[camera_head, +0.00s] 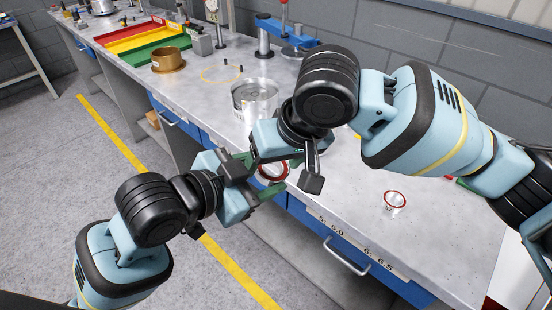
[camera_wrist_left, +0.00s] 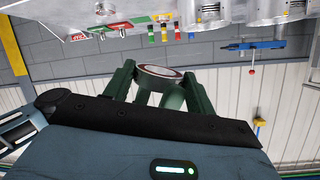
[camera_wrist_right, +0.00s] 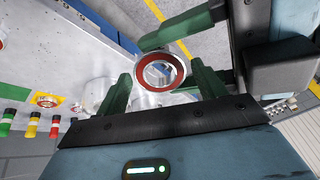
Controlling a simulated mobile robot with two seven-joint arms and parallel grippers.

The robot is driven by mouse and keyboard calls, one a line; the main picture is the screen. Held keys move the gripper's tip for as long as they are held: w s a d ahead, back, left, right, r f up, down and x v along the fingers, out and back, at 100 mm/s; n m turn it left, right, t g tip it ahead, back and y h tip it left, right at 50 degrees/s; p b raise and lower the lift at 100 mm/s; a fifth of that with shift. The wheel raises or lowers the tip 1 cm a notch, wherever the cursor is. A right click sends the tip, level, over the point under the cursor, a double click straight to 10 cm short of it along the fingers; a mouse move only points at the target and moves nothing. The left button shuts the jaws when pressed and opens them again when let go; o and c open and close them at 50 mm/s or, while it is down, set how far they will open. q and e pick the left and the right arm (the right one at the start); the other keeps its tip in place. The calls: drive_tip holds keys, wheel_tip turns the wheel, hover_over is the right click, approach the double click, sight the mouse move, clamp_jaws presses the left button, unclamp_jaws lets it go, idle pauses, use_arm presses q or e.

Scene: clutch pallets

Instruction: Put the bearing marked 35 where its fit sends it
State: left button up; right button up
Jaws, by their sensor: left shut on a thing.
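A bearing with a red ring face (camera_head: 272,172) is held between the green fingers of my left gripper (camera_head: 262,177), above the bench's front edge. It shows between those fingers in the left wrist view (camera_wrist_left: 160,72) and face-on in the right wrist view (camera_wrist_right: 160,72). My right gripper (camera_wrist_right: 160,88) is open, its fingers apart close to the held bearing; I cannot tell whether they touch it. A second red-ringed bearing (camera_head: 394,202) lies on the bench at right. I cannot read the number on either bearing.
Red, yellow and green trays (camera_head: 140,40) stand at the bench's far left. A brass flanged cup (camera_head: 168,60), a large silver housing (camera_head: 255,98) and a blue-based stand (camera_head: 287,32) are on the bench. Small coloured plugs (camera_wrist_right: 32,124) show in the right wrist view. The bench's front right is mostly clear.

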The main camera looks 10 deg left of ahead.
drive_tip(key=c, duration=0.7)
use_arm(q)
drive_tip(key=o, duration=1.3)
use_arm(e)
drive_tip(key=c, duration=0.3)
use_arm(q)
drive_tip(key=shift+a, duration=0.1)
drive_tip(key=w+a+f+n+t+y, duration=0.1)
drive_tip(key=w+a+f+n+y, duration=0.1)
drive_tip(key=a, duration=0.5)
drive_tip(key=w+a+f+n+t+y, duration=0.2)
drive_tip(key=a+f+n+y, duration=0.3)
drive_tip(key=a+n+y, duration=0.1)
drive_tip(key=shift+a+y, duration=0.4)
drive_tip(key=shift+a, duration=0.4)
